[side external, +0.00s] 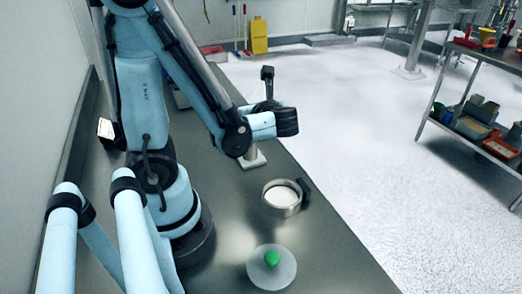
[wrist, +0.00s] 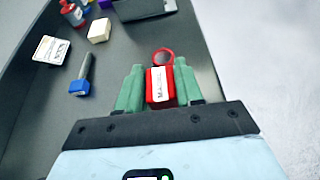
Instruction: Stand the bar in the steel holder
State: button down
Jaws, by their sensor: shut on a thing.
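My gripper (wrist: 159,72) has two green fingers, closed on either side of a red labelled object (wrist: 160,88) in the wrist view. A red ring (wrist: 163,57) shows just beyond that object. In the side view the fingers are hidden behind my wrist. A grey bar with a blue block end (wrist: 80,86) lies on the dark table to the left of the fingers. I cannot tell which of these is the task's bar. A dark grey box-like piece (wrist: 143,10) stands ahead at the top edge; I cannot tell whether it is the steel holder.
A white block (wrist: 99,30), a white labelled item (wrist: 51,50) and a red bottle (wrist: 72,14) stand at the left. A round steel sifter (side external: 268,205) and a pale disc with a green piece (side external: 272,258) sit nearer. The table's right edge drops to white floor.

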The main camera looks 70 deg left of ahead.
jog(key=c, duration=0.7)
grip_release()
jog(key=shift+f, duration=0.1)
jog(key=shift+c, duration=0.2)
jog(key=shift+d+r, duration=0.1)
jog(key=shift+r, duration=0.1)
jog(key=v, duration=1.1)
notch_tip(320, 180, down, 5)
jog(key=w+d+n+t+h, duration=0.2)
jog(key=n+t+h, duration=0.1)
jog(key=n+h, duration=0.45)
jog(key=w+d+r+n+t+h, duration=0.2)
jog(key=w+d+n+t+h, duration=0.2)
jog(key=n, duration=0.6)
jog(key=shift+d+h, duration=0.3)
jog(key=shift+h, duration=0.75)
